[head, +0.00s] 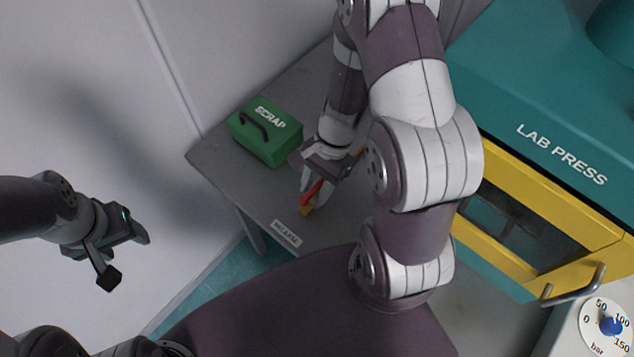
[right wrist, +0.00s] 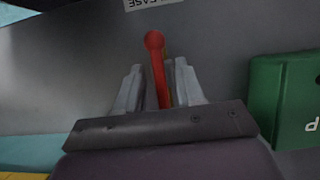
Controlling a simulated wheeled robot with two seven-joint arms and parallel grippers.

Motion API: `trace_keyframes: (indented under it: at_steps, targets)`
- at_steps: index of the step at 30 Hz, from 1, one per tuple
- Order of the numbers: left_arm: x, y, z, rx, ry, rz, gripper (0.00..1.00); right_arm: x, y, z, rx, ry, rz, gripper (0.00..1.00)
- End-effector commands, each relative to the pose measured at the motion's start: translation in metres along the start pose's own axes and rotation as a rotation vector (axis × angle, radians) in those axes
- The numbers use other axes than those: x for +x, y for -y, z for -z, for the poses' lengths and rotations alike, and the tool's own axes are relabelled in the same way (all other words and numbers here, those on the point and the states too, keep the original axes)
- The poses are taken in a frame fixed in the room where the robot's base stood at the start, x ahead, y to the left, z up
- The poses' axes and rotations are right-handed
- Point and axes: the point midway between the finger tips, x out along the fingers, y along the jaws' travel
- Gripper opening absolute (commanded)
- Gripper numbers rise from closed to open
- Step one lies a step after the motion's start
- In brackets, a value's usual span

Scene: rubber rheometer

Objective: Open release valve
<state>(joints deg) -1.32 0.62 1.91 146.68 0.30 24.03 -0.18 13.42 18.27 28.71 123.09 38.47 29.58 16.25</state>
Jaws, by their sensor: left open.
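The release valve's red lever (head: 312,193) stands at the front of the grey bench, close to a white label (head: 286,233). Its round red knob (right wrist: 154,41) is clear in the right wrist view. A yellow-orange part (head: 307,210) shows at the lever in the head view. My right gripper (head: 317,190) reaches down over the bench with its fingers on either side of the lever. In the right wrist view, its fingers (right wrist: 158,88) look apart, with narrow gaps beside the lever. My left gripper (head: 130,256) is open and empty, away from the bench at the left.
A green SCRAP box (head: 265,137) with a black handle stands on the bench (head: 215,155), left of my right gripper. The teal lab press (head: 540,110) with its yellow guard (head: 540,225) fills the right side. A pressure gauge (head: 606,324) is at lower right.

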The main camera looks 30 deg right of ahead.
Motion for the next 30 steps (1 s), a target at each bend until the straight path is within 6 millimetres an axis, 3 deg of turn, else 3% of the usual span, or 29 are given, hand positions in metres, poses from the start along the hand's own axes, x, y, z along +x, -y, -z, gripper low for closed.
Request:
trace_keyframes:
  at_steps: [10,21,25,30]
  targets:
    - [-0.003,0.0,0.0,0.0,0.0,0.0,0.6,-0.008,0.001,0.0,0.0,-0.003,0.003,0.38]
    - [-0.014,0.0,0.002,0.0,0.0,0.0,0.6,-0.1,0.001,0.0,0.0,-0.006,0.005,0.38]
    - [-0.014,0.0,0.002,0.0,0.0,0.0,0.6,-0.119,0.001,0.0,0.0,-0.004,0.002,0.38]
    - [-0.014,0.0,0.002,0.0,0.0,0.0,0.6,-0.127,0.0,-0.001,0.001,-0.001,0.0,0.38]
